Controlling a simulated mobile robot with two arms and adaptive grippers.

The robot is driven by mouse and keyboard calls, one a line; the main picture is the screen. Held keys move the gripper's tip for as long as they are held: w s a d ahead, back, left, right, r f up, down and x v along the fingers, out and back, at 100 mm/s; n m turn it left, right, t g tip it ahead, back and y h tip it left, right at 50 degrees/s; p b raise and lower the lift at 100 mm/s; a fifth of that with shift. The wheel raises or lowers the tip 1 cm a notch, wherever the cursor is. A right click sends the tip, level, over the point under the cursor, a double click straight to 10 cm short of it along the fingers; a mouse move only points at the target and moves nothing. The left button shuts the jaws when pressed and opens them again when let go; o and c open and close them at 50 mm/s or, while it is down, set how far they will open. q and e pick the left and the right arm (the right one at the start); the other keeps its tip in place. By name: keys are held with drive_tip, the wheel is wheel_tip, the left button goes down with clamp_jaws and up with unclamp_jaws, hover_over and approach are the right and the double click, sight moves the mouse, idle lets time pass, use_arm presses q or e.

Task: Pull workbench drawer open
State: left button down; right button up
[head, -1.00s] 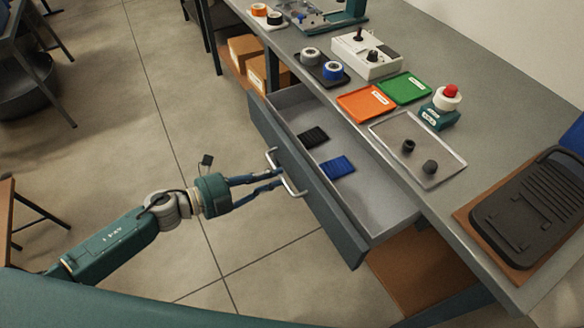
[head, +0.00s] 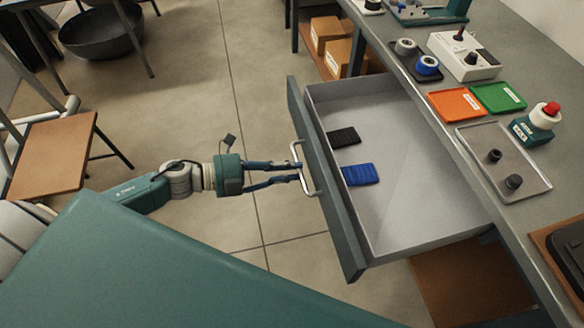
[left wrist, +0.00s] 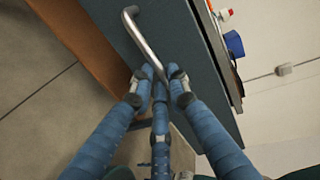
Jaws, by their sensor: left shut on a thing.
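The workbench drawer (head: 420,215) is pulled well out from under the grey workbench top (head: 470,145). A black item (head: 343,136) and a blue item (head: 360,174) lie inside it near the front. The drawer's teal front carries a metal bar handle (head: 311,187), which also shows in the left wrist view (left wrist: 137,32). My left gripper (head: 299,172) is shut on the handle; its blue fingers meet around the bar in the left wrist view (left wrist: 162,80). My right gripper is not in view.
On the benchtop are an orange tray (head: 457,103), a green tray (head: 499,98), a clear tray with dark knobs (head: 530,185) and a red-button box (head: 536,122). A brown stool (head: 52,155) stands at left. Open floor lies before the drawer.

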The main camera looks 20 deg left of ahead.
use_arm(q)
drive_tip(key=c, duration=1.7)
unclamp_jaws()
drive_tip(key=shift+o, duration=0.2)
drive_tip(key=v, duration=1.2)
